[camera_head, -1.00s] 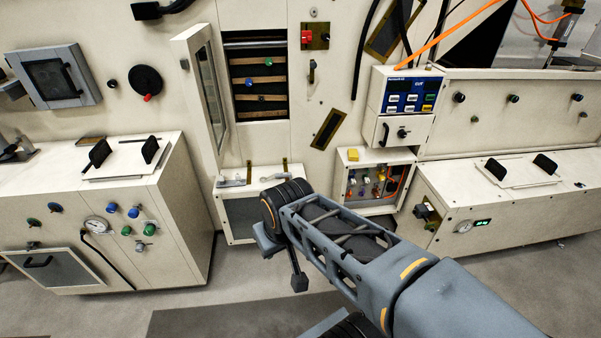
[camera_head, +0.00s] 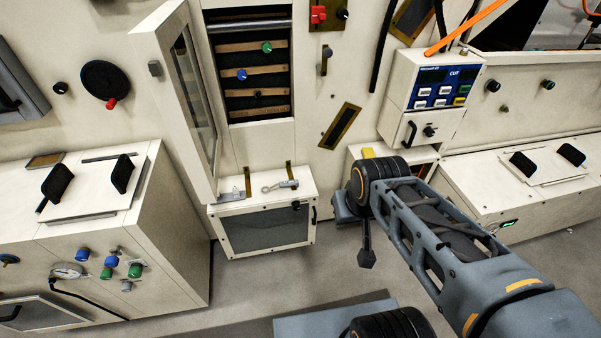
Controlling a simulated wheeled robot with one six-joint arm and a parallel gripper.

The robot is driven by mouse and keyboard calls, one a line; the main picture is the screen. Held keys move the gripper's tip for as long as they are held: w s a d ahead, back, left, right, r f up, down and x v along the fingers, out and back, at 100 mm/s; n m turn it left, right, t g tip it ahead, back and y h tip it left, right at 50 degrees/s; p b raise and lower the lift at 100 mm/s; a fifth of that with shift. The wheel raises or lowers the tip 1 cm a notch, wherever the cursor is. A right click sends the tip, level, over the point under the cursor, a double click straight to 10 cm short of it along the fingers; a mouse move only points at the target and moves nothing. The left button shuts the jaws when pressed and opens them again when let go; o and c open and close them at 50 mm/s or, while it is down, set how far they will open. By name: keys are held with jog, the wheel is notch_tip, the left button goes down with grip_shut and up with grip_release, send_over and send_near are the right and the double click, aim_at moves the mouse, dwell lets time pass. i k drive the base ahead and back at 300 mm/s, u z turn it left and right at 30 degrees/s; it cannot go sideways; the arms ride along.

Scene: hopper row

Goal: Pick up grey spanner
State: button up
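A small grey spanner (camera_head: 281,186) lies on the top of a low white box with a dark front panel, near the middle of the view. Its ring-shaped end points left. My arm reaches in from the lower right, and its dark end piece, seemingly my gripper (camera_head: 366,257), hangs below the round joint. It is to the right of the spanner and lower in the picture, clearly apart from it. The fingers cannot be made out, so I cannot tell whether they are open or shut.
The low white box (camera_head: 264,217) stands under an open cabinet (camera_head: 245,85). The cabinet's open door (camera_head: 178,95) juts out above the box's left side. A yellow block (camera_head: 368,153) sits on another box behind my arm. Grey floor (camera_head: 240,280) is clear in front.

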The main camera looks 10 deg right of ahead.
aim_at(293, 182)
jog(key=u, duration=0.2)
jog(key=i, duration=0.65)
jog(key=u, duration=0.85)
jog(key=i, duration=0.35)
jog(key=u, duration=0.4)
